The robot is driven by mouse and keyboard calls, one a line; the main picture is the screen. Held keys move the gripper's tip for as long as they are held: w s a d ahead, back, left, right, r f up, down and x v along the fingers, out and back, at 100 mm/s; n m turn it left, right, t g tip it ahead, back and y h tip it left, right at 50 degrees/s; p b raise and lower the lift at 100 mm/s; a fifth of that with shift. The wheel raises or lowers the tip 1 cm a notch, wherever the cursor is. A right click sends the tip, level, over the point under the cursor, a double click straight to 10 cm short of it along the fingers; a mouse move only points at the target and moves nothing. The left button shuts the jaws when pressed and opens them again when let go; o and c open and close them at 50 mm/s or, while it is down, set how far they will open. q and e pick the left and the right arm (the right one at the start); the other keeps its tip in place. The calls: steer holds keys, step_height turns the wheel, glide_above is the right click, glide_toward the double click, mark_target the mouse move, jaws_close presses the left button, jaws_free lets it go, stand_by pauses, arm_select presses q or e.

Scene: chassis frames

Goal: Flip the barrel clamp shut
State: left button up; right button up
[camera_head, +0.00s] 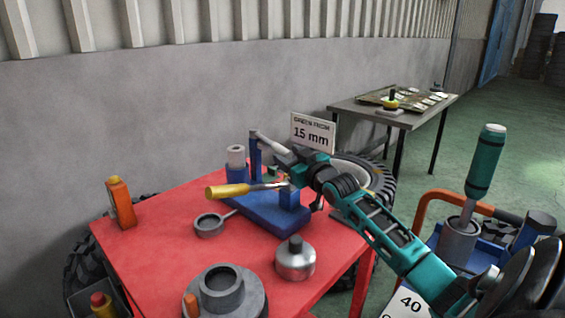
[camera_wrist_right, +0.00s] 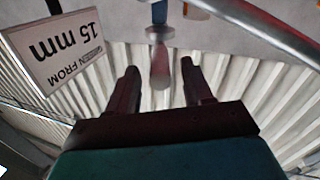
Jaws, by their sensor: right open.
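The clamp fixture is a blue base (camera_head: 262,214) with blue uprights on the red table. A grey bar (camera_head: 268,143) slopes from the top of the rear upright toward my right gripper. A yellow handle (camera_head: 228,190) on a metal rod reaches across the front of the fixture; I cannot tell whether it is joined to it. My right gripper (camera_head: 285,166) is over the fixture and partly hides it. In the right wrist view its two fingers (camera_wrist_right: 160,85) are apart, with a blurred rod end (camera_wrist_right: 162,68) showing between or beyond them. My left gripper is out of view.
A "15 mm" sign (camera_head: 312,132) stands close behind my right gripper. A silver canister (camera_head: 295,260), a grey ring with a handle (camera_head: 209,225), a round grey part (camera_head: 222,290) and an orange bottle (camera_head: 121,203) stand on the red table (camera_head: 165,240). The table's left middle is clear.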

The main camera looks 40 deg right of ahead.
mark_target(283, 152)
steer(key=w+b, duration=0.1)
steer(key=w, duration=0.2)
steer(key=shift+d+f+b, duration=0.1)
steer(key=shift+d+b, duration=0.2)
steer(key=shift+b, duration=0.05)
steer(key=shift+w, duration=0.3)
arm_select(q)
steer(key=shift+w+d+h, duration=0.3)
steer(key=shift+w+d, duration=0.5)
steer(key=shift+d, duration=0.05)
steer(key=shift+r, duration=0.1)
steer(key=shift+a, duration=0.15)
arm_select(e)
jaws_close()
